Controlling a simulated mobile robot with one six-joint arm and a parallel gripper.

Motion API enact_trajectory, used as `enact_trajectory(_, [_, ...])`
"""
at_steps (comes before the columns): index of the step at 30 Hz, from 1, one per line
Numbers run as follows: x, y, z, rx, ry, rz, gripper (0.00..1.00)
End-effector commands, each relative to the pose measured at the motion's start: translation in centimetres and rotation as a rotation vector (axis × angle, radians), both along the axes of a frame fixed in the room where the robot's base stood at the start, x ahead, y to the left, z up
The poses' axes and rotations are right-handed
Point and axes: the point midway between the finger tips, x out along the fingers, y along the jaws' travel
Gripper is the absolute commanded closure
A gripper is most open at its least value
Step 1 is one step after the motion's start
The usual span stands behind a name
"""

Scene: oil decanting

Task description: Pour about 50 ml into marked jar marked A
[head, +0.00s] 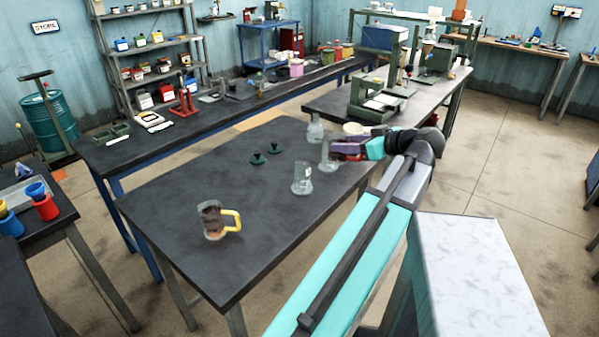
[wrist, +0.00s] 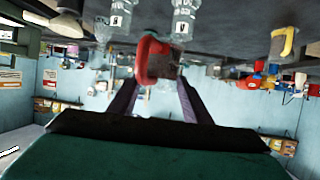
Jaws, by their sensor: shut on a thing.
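My gripper (head: 338,151) is over the far right part of the dark table, close to a clear jar (head: 328,158). In the wrist view, which is upside down, my gripper (wrist: 155,82) is shut on a red-and-brown object (wrist: 157,60). The head view barely shows this object, and I cannot tell its shape or tilt. A second clear jar (head: 302,179) stands nearer and a third (head: 315,128) farther back. Two marked jars (wrist: 122,16) (wrist: 183,20) show in the wrist view, but their letters are unreadable. A glass mug (head: 213,220) with a yellow handle and dark contents stands front left.
Two small dark green knobbed pieces (head: 257,158) (head: 274,147) lie left of the jars. A white round item (head: 353,128) sits behind my gripper. A green-grey stand (head: 378,95) is on the bench behind. The table (head: 180,185) is bare between mug and jars.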

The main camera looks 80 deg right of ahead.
Motion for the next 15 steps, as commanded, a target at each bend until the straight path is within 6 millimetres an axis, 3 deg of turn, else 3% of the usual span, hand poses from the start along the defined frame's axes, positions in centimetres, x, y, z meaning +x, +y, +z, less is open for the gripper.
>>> enact_trajectory(15, [-0.1, 0.0, -4.6, -0.001, -0.001, -0.001, 0.83])
